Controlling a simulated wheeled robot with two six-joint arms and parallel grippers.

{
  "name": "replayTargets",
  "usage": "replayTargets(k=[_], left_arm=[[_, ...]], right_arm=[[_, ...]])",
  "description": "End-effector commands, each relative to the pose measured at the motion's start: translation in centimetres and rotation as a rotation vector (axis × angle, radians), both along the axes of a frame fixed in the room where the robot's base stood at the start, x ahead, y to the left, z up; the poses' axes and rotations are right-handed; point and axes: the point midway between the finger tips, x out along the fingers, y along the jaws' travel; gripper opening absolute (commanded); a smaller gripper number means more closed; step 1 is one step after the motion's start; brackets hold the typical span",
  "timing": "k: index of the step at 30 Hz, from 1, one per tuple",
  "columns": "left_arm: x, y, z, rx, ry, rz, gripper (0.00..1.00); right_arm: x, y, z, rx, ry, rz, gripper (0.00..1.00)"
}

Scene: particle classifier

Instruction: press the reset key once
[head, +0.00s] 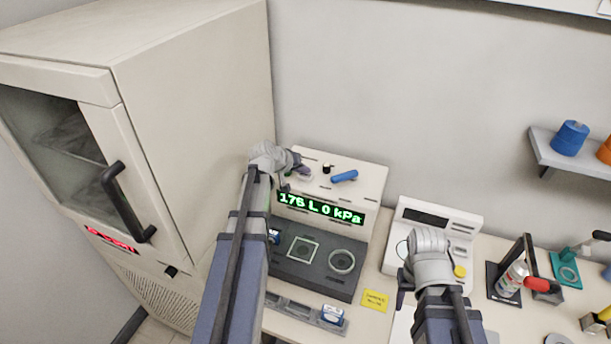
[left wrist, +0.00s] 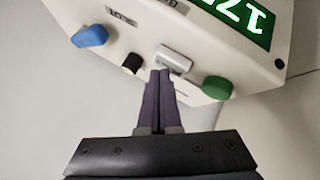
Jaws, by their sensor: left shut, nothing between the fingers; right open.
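The classifier (head: 340,158) is a white unit with a green display (head: 320,208) reading about 176 L 0 kPa. In the left wrist view its panel has a blue knob (left wrist: 90,36), a small black knob (left wrist: 132,63), a grey key (left wrist: 174,59) and a green knob (left wrist: 217,88). No reset label is readable, so I cannot tell for sure which is the reset key. My left gripper (left wrist: 160,74), also in the head view (head: 302,171), is shut and empty, its tips right by the grey key; contact cannot be told. My right gripper (head: 402,288) is open, low at right.
A tall cabinet (head: 190,110) stands close left of my left arm. A dark tray (head: 305,281) fronts the classifier, with a yellow note (head: 375,300) beside it. A white device (head: 440,215) stands by my right gripper. A spray can (head: 511,279) stands farther right.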

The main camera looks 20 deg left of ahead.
Motion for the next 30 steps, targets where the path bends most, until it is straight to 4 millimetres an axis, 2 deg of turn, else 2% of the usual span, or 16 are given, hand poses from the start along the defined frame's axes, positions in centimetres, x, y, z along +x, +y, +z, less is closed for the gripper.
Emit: replayTargets(k=[30], left_arm=[[0.0, 0.0, -1.2, 0.000, 0.001, -0.001, 0.00]], right_arm=[[0.0, 0.0, -1.2, 0.000, 0.000, 0.000, 0.50]])
